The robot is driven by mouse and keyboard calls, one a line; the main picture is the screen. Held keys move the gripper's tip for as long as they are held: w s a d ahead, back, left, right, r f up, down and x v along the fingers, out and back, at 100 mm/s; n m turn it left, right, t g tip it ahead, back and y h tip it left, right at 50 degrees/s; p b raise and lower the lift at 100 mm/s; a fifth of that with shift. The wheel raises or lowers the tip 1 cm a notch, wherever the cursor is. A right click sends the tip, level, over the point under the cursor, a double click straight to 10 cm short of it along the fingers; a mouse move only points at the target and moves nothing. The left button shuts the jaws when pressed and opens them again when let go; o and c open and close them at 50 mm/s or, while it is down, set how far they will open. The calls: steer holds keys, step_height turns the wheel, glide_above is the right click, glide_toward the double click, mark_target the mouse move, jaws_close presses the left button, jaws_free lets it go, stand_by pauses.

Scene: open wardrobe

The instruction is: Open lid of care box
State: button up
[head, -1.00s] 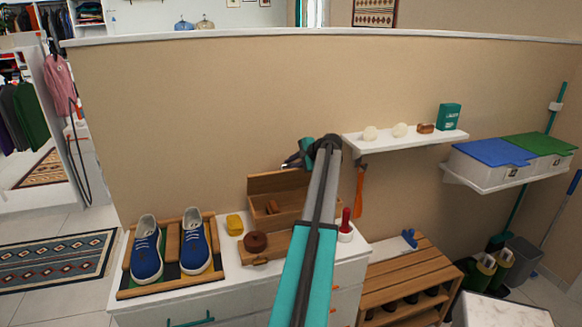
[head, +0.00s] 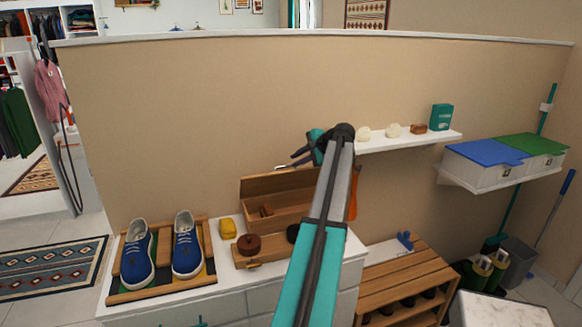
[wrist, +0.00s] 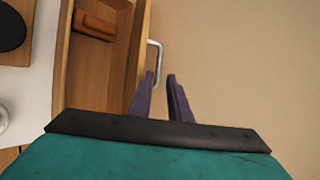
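The care box (head: 283,217) is a wooden box on a white cabinet, with a small brown item (head: 266,210) inside. Its lid (head: 268,188) stands raised along the back, with a metal handle (head: 281,167) at its upper edge. In the wrist view the handle (wrist: 158,58) sticks out from the lid (wrist: 138,65), close to the left fingertip. My gripper (head: 301,156) is just above and right of the handle. The box's right end is hidden behind my arm.
A wall shelf (head: 410,141) with small items is to the right. A wooden bench (head: 405,280) stands beside the cabinet.

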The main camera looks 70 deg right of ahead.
steer(key=shift+b+v, duration=0.45)
steer(key=shift+v, duration=2)
steer(key=shift+c, duration=0.3)
